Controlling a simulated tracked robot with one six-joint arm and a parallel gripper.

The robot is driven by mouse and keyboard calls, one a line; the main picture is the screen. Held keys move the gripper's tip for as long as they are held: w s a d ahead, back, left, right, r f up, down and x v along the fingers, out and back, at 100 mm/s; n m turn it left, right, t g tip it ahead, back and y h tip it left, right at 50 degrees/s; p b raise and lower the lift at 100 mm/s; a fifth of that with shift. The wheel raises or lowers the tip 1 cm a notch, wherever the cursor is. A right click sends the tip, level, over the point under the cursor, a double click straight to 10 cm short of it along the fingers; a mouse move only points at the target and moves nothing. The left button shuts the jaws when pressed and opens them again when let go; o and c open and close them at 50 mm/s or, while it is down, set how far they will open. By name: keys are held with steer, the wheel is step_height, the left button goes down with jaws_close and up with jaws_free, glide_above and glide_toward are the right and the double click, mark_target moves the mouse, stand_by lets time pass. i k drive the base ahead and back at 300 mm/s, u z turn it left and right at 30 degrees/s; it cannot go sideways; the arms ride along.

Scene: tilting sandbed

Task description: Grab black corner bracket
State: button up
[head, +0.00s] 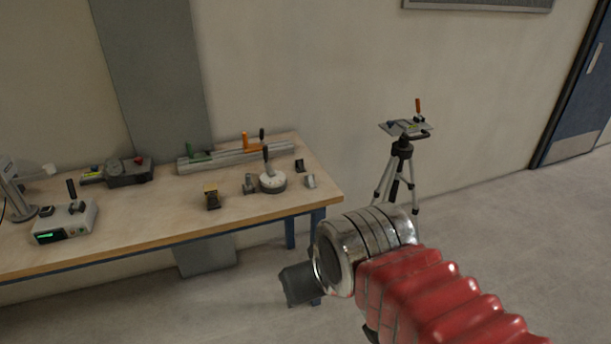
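A small black piece (299,165), which looks like the black corner bracket, sits on the wooden workbench (150,236) near its right end, behind a round grey fixture. It is too small to make out its exact shape. My gripper (298,285) shows as a dark grey block beyond a shiny metal wrist and red bellows sleeve. It is in front of and below the bench's right corner in the picture, apart from the bracket. Its fingertips cannot be made out, so its opening is unclear.
A round fixture (272,183) with an upright handle stands beside grey brackets (249,184) (310,181). A black-and-yellow block (212,199) is left of them. A long metal rail (235,158) lies behind. A tripod (402,150) stands right of the bench. The bench's front right is clear.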

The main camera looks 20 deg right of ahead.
mark_target(299, 163)
steer(key=k, duration=0.8)
steer(key=z, duration=0.35)
steer(key=i, duration=1.35)
steer(key=u, duration=0.65)
steer(key=i, duration=0.85)
steer(key=u, duration=0.65)
